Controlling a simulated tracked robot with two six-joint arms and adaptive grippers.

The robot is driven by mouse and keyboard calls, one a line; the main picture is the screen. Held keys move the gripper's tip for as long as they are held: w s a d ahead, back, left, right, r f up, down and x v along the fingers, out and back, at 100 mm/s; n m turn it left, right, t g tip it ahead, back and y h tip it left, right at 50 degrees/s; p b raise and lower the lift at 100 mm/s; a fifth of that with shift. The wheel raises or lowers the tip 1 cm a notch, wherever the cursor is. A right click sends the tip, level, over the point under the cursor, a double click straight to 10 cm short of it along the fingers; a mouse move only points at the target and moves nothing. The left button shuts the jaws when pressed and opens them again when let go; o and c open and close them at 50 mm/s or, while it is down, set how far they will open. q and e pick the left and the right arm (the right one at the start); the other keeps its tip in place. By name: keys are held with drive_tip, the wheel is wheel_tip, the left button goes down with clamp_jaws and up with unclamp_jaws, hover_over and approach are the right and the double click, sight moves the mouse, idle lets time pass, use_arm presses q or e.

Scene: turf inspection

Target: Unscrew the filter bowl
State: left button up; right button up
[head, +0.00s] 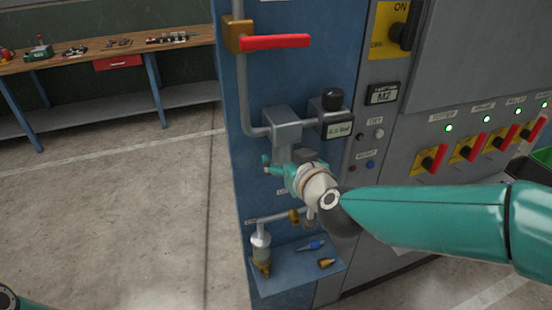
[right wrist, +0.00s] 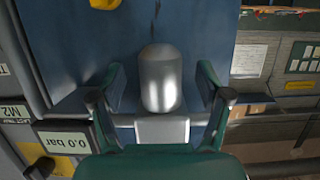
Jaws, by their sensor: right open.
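The filter bowl (right wrist: 160,80) is a smooth silver-grey cylinder with a rounded end, in the middle of the right wrist view. It joins a pale grey filter block (right wrist: 161,130), which also shows in the head view (head: 282,127) on the blue panel. My right gripper (right wrist: 161,76) is open, with one finger on each side of the bowl and a visible gap on both sides. In the head view my right gripper (head: 272,165) is just below the filter block, and my wrist and arm hide the bowl there. My left gripper is out of view.
A red-handled valve (head: 275,42) is above on the pipe. A pressure display (head: 338,130) reads 0.0 bar beside the filter block. Below, a small shelf (head: 290,275) carries a blue-handled tool (head: 309,247) and a yellow-tipped part (head: 326,263). Red switches line the cabinet at right.

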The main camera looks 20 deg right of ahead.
drive_tip(key=shift+x, duration=1.25)
drive_tip(key=shift+c, duration=0.4)
drive_tip(key=c, duration=1.3)
drive_tip(key=shift+o, duration=0.2)
drive_tip(key=shift+a+r+m+h+p, duration=0.1)
drive_tip(key=shift+r+m+h+p, duration=0.1)
drive_tip(key=shift+m+h+p, duration=0.9)
drive_tip(key=shift+h+p, duration=0.3)
drive_tip(key=shift+p, duration=0.6)
drive_tip(key=shift+m+g+h+p, duration=0.4)
drive_tip(key=shift+m+h+p, duration=0.55)
drive_tip(key=shift+h, duration=0.25)
drive_tip(key=shift+f+m+h+p, duration=0.1)
drive_tip(key=shift+m+h+p, duration=0.35)
drive_tip(key=shift+h, duration=0.15)
drive_tip(key=shift+f, duration=0.1)
